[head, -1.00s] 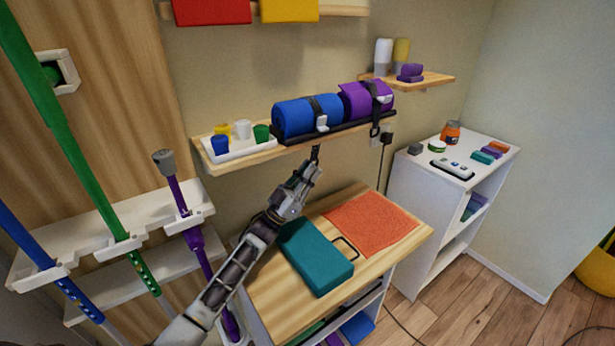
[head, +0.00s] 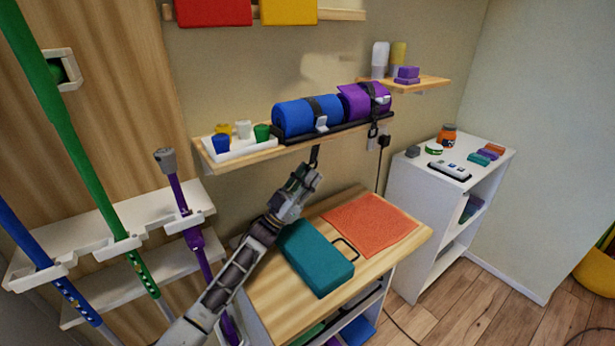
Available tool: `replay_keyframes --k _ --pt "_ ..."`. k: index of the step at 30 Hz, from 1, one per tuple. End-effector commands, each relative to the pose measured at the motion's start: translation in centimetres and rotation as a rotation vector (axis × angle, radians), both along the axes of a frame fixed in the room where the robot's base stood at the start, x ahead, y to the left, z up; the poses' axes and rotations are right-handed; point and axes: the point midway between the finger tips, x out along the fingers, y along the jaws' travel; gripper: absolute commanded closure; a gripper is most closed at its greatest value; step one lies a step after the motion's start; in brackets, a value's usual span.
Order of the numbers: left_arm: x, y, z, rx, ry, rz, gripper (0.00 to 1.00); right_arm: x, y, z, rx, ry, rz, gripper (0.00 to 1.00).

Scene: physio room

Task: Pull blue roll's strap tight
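The blue roll (head: 293,118) lies on its side on a black tray on the wall shelf. A dark strap (head: 314,105) with a pale buckle (head: 321,124) goes around it. The strap's tail (head: 315,154) hangs below the shelf edge. My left gripper (head: 311,175) is just under the shelf, its fingertips at the tail's lower end. The fingers are too small and dark to tell whether they are shut on the tail. My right gripper is not in view.
A strapped purple roll (head: 356,101) sits right of the blue one. A white tray of small cups (head: 239,147) stands on the shelf's left. Below are a teal block (head: 315,258) and an orange towel (head: 368,224) on a wooden top. Poles stand at left.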

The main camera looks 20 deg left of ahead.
Motion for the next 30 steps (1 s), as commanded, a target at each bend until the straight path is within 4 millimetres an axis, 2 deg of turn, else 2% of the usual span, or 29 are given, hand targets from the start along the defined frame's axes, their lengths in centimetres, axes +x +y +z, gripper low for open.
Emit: replay_keyframes --k 11,30 --pt "-0.4 0.3 -0.4 0.0 -0.002 0.0 0.72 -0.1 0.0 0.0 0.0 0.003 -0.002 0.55" --pt "-3.8 3.3 -4.9 0.001 0.0 0.001 0.72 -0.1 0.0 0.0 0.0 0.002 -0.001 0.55"
